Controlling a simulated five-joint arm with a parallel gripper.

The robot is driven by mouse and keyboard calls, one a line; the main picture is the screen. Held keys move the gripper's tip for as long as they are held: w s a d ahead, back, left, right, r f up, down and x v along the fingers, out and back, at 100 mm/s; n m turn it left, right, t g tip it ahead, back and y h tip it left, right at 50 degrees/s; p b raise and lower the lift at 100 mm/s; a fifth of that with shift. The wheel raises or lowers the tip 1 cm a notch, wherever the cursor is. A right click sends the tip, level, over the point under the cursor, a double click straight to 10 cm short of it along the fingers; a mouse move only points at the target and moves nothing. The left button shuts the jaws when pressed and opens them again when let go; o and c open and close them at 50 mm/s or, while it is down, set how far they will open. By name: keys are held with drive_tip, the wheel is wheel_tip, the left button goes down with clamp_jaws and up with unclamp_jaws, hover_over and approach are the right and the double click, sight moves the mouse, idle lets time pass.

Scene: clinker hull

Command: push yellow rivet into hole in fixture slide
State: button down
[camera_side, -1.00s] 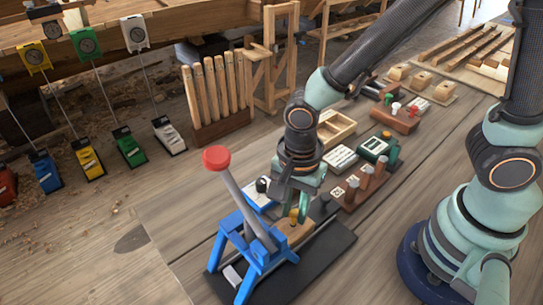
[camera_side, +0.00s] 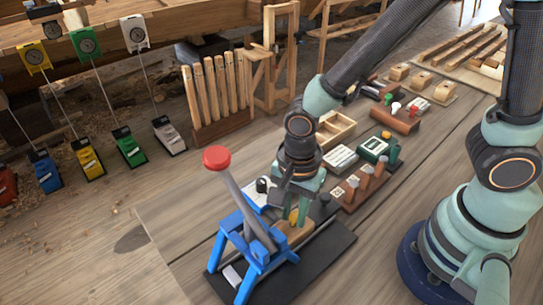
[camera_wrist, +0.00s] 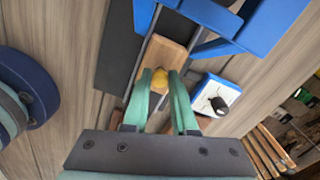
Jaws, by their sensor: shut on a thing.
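The yellow rivet (camera_side: 293,216) is between the fingers of my gripper (camera_side: 295,218), which is shut on it. It also shows in the wrist view (camera_wrist: 160,78), where the mint-green fingers of my gripper (camera_wrist: 160,88) come together on either side of it. The rivet is at the wooden fixture slide (camera_wrist: 166,53), and its lower end and the hole are hidden. I cannot tell how deep the rivet sits. In the side view the slide (camera_side: 302,233) lies on a dark base, partly behind my fingers.
A blue lever press (camera_side: 258,262) with a red knob (camera_side: 216,158) stands close to the left of my gripper. A blue-and-white box with a black knob (camera_wrist: 217,103) is beside the slide. Wooden blocks with pegs (camera_side: 364,187) stand to the right.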

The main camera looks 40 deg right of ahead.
drive_tip(key=shift+f, duration=0.2)
drive_tip(key=c, duration=0.6)
unclamp_jaws()
drive_tip(key=shift+r, duration=0.1)
drive_tip(key=shift+r, duration=3.95)
